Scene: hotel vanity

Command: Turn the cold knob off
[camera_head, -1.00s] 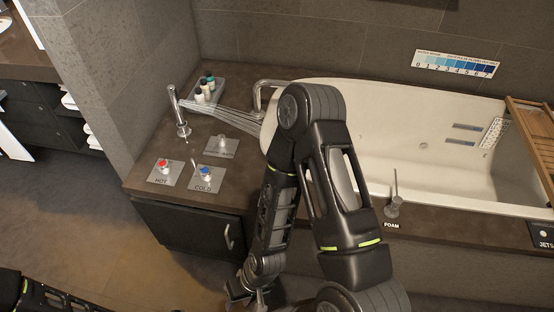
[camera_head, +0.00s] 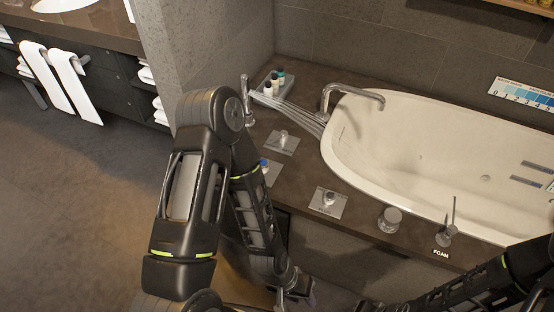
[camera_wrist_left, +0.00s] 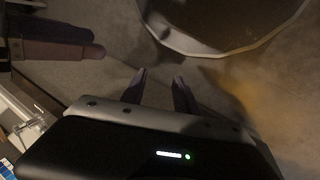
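The cold knob (camera_head: 264,163) shows in the head view as a small blue-topped knob on a square plate at the counter's left. My left arm's elbow and forearm cover part of that plate and hide the hot knob's area. The knob's exact turn is too small to tell. My left gripper (camera_head: 292,288) hangs low in front of the counter, apart from the knob. In the left wrist view its two fingers (camera_wrist_left: 159,82) are apart with nothing between them. My right gripper is barely visible at the bottom edge.
Other controls line the counter: a plated knob (camera_head: 282,141), another plated knob (camera_head: 329,199), a round knob (camera_head: 390,217) and the foam lever (camera_head: 448,226). The bathtub (camera_head: 420,150) fills the right. A bottle tray (camera_head: 266,98) sits behind. Open floor (camera_head: 80,220) lies left.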

